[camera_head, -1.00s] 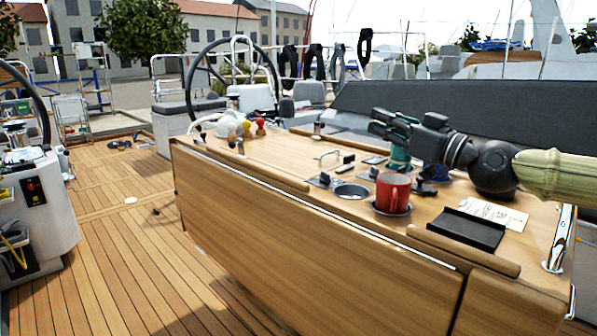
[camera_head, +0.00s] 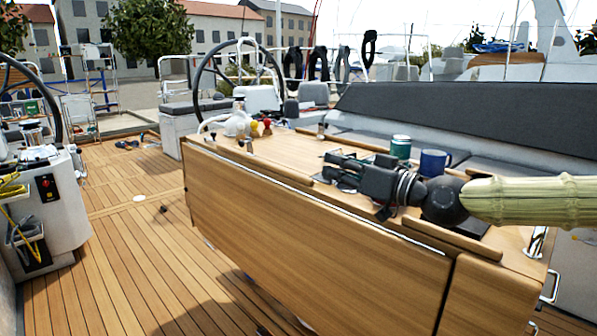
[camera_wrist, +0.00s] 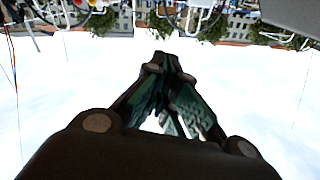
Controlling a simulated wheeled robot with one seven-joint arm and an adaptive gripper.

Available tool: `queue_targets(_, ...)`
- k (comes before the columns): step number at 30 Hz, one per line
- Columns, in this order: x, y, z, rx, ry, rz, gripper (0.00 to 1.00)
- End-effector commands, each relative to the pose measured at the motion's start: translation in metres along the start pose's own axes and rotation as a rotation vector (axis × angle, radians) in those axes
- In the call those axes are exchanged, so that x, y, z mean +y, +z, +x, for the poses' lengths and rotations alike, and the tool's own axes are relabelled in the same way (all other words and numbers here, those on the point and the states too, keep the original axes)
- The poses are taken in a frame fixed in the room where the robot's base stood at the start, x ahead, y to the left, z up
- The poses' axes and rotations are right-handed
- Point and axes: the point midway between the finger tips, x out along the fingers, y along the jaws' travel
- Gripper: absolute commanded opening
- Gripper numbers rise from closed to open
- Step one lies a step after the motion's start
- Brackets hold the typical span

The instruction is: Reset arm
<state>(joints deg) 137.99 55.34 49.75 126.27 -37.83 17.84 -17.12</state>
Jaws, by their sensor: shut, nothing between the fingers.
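My gripper (camera_head: 334,168) is above the near side of the wooden cockpit table (camera_head: 300,215) in the head view, pointing left. It is shut and empty, and its fingers also show closed together in the wrist view (camera_wrist: 170,90). My gripper and wrist hide part of the tabletop, and the red mug seen there earlier is not visible. A green lidded cup (camera_head: 400,147) and a blue mug (camera_head: 434,162) stand on the table behind my arm.
A steering wheel (camera_head: 197,85) stands behind the table's far end. Small bottles with red and yellow tops (camera_head: 260,128) stand at that end. A grey bench (camera_head: 430,118) runs behind the table. The teak deck (camera_head: 125,240) at left is mostly clear.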

Motion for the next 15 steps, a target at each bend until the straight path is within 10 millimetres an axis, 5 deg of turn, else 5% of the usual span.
queue_targets(7, -0.028, 0.103, 0.024, -0.182, -0.004, 0.181, 0.00)
queue_targets(15, -0.047, 0.220, 0.019, -0.406, 0.048, 0.330, 0.00)
